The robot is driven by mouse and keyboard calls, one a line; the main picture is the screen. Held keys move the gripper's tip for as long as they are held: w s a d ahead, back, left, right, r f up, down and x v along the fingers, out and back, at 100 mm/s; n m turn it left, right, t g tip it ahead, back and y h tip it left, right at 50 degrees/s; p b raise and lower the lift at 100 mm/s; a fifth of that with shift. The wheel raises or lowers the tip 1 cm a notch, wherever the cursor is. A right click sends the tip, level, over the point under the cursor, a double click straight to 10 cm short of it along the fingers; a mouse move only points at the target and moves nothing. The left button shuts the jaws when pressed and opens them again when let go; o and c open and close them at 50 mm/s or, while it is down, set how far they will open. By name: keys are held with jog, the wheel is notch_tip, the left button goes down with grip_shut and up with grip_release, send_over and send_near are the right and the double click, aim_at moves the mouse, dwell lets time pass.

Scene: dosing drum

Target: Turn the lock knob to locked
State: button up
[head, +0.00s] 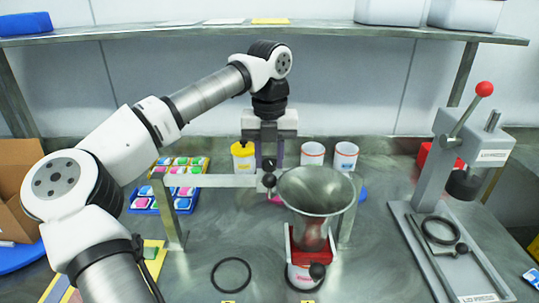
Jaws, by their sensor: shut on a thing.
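A grey metal funnel (317,192) stands in a frame with a pale crossbar (222,181) on the steel bench. A dark round knob (269,181) sits at the crossbar, left of the funnel. My gripper (270,160) points down just behind the bar, its jaws shut on a small dark part there, which looks like the lock knob. The bar and the dark parts hide most of the grip, and the knob's angle cannot be read.
A lid press (455,200) with a red-tipped lever stands at the right. A black ring (231,274) lies in front. A shelf (270,31) spans above.

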aim_at(270, 161)
jog(key=shift+r+m, duration=0.1)
jog(key=shift+m, duration=1.9)
jog(key=o, duration=1)
jog(key=shift+c, duration=0.2)
notch_tip(270, 161, up, 14)
jog(key=shift+b, duration=0.4)
